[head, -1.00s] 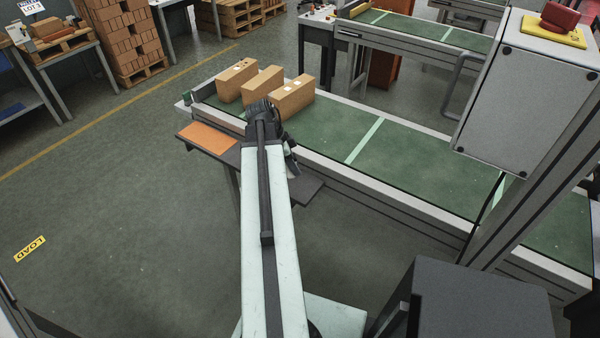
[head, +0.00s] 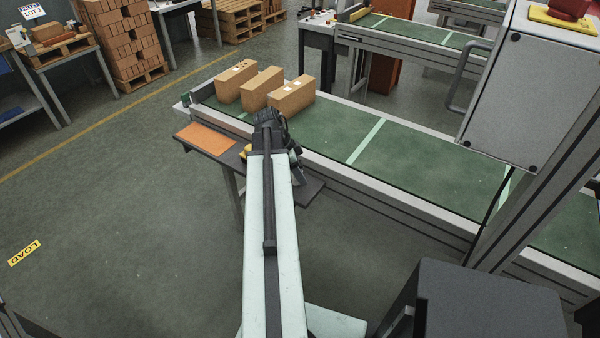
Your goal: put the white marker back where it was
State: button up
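I cannot make out a white marker in the head view. My arm reaches forward to the narrow dark side shelf (head: 312,190) along the conveyor's near edge. My gripper (head: 296,168) is a dark shape over that shelf, partly hidden by my own arm, and its fingers are too small to read. Small yellow patches (head: 246,152) show on both sides of my arm near the gripper; I cannot tell what they belong to. An orange mat (head: 205,139) lies on the left part of the shelf.
A grey box (head: 515,100) on a post stands at the right. Open floor (head: 130,220) lies at the left.

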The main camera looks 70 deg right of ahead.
jog(key=shift+r, duration=0.1)
jog(key=shift+r+p, duration=0.25)
jog(key=shift+p, duration=0.1)
jog(key=p+v, duration=1)
jog(key=v, duration=0.1)
jog(key=shift+w+r+p, duration=0.2)
jog(key=shift+r+p, duration=0.1)
jog(key=shift+p, duration=0.05)
jog(key=shift+a, duration=0.15)
jog(key=w+a+f+n+t, duration=0.1)
jog(key=w+a+n+t, duration=0.2)
jog(key=w+a+n, duration=2.1)
jog(key=a, duration=0.8)
jog(key=w+a+n+y, duration=0.1)
jog(key=w+a+n, duration=0.2)
jog(key=a, duration=0.8)
jog(key=w+a+n+t+y, duration=0.1)
jog(key=w+a+n, duration=0.2)
jog(key=a, duration=0.9)
jog(key=shift+w+f, duration=0.4)
jog(key=shift+w, duration=0.6)
